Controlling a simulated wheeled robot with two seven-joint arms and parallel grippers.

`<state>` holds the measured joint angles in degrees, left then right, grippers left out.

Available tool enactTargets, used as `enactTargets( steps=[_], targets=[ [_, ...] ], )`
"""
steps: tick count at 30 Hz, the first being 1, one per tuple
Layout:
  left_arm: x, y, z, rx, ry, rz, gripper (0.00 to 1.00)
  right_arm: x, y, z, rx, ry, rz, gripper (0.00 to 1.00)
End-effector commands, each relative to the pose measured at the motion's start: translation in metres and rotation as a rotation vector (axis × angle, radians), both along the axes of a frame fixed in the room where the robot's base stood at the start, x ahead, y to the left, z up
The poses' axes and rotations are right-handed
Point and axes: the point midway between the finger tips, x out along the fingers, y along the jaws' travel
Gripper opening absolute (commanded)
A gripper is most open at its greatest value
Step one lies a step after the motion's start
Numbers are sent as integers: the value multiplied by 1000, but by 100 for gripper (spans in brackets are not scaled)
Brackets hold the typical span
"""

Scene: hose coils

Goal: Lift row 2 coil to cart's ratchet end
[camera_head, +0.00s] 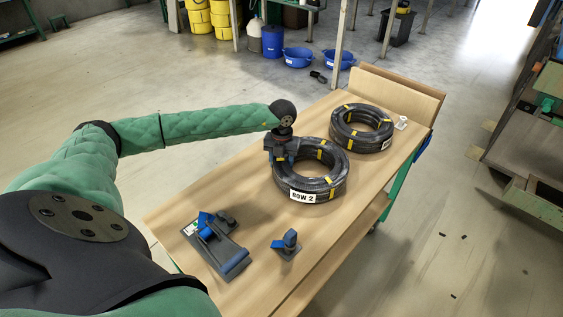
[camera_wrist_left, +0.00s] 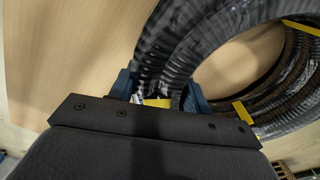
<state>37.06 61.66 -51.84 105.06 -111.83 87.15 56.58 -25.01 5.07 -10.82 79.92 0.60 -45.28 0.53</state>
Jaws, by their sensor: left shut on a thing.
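The row 2 coil (camera_head: 327,182) is a black ribbed hose ring with yellow bands and a white "ROW 2" label, on the wooden cart top (camera_head: 190,190). My left gripper (camera_head: 283,150) is shut on its upper left side. In the left wrist view the blue fingertips (camera_wrist_left: 157,92) straddle the ribbed hose (camera_wrist_left: 172,50) at a yellow band. Whether the coil touches the cart top is hard to tell. A grey and blue clamp-like tool (camera_head: 222,243), perhaps the ratchet, lies at the cart's near end. My right gripper is not in view.
A second hose coil (camera_head: 361,128) lies close behind the first, towards the far end. A small blue and grey fitting (camera_head: 286,244) stands near the right edge. Bare wood lies between the row 2 coil and these tools. A raised board (camera_head: 400,93) closes the far end.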

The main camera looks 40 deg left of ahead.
Motion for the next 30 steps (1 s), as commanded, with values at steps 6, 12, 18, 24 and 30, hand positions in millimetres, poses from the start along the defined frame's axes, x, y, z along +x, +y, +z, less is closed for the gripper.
enactTargets(
  steps=[6, 12, 18, 24, 30],
  targets=[
    [1, 0, 0, -1, -4, 0, 0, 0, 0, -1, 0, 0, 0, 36],
    [1, 0, -2, -1, -4, 0, 0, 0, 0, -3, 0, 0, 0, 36],
    [1, 0, -3, -1, -4, 0, 0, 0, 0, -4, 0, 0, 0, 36],
    [1, 0, -5, -1, -4, 0, 0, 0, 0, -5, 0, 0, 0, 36],
    [1, 0, -6, -1, -4, 0, 0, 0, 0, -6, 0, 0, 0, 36]
  ],
)
